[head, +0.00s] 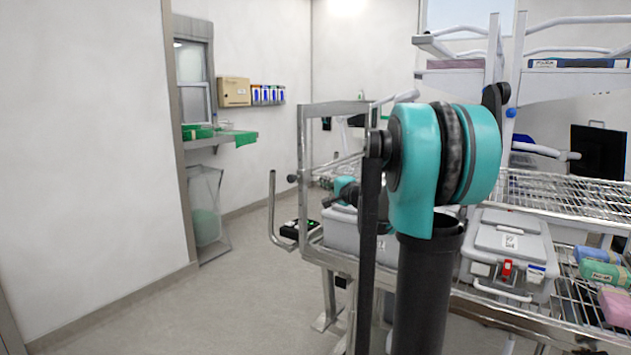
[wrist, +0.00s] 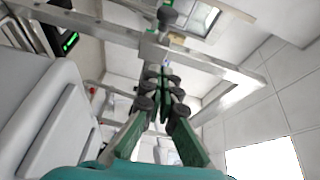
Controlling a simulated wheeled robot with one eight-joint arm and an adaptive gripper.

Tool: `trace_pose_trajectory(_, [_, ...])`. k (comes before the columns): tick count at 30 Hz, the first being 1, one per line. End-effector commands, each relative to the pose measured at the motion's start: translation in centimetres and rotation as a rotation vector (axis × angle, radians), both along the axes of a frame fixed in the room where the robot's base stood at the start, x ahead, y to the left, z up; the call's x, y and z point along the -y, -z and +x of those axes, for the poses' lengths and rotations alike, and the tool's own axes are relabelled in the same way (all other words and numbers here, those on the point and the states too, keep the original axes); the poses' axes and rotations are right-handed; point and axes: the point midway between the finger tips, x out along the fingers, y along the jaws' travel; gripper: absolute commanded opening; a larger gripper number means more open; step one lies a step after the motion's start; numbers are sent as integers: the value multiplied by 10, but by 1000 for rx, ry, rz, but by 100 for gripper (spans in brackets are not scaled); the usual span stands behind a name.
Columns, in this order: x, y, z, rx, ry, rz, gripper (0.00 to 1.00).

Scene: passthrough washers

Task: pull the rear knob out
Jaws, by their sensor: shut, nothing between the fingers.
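A small dark round knob (head: 292,178) sticks out to the left from the metal frame of the rack in the head view. In the wrist view a dark round knob (wrist: 167,14) shows at the top, beyond the fingertips, on a short shaft by a metal post. It appears to be the same knob. My gripper (wrist: 162,74) is shut and empty, with its dark green fingers pointing toward the post. The knob lies past the fingertips and apart from them. In the head view my arm hides much of the gripper.
A metal rack frame (head: 334,108) stands around the knob. A grey case (wrist: 55,125) is close at left in the wrist view. Another grey case (head: 508,243) sits on the wire shelf. A bent metal handle (head: 272,205) rises left of the rack. Floor at left is clear.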

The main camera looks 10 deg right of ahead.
Motion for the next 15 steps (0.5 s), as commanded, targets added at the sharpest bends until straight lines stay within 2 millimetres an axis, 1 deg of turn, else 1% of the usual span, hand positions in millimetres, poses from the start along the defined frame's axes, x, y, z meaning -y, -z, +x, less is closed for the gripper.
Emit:
trace_pose_trajectory(1, [3,0,-7,0,1,0,0])
trace_pose_trajectory(3, [6,0,-14,0,0,0,0])
trace_pose_trajectory(6, [8,-1,-20,0,1,0,0])
trace_pose_trajectory(15, [8,-1,-23,0,-1,0,0])
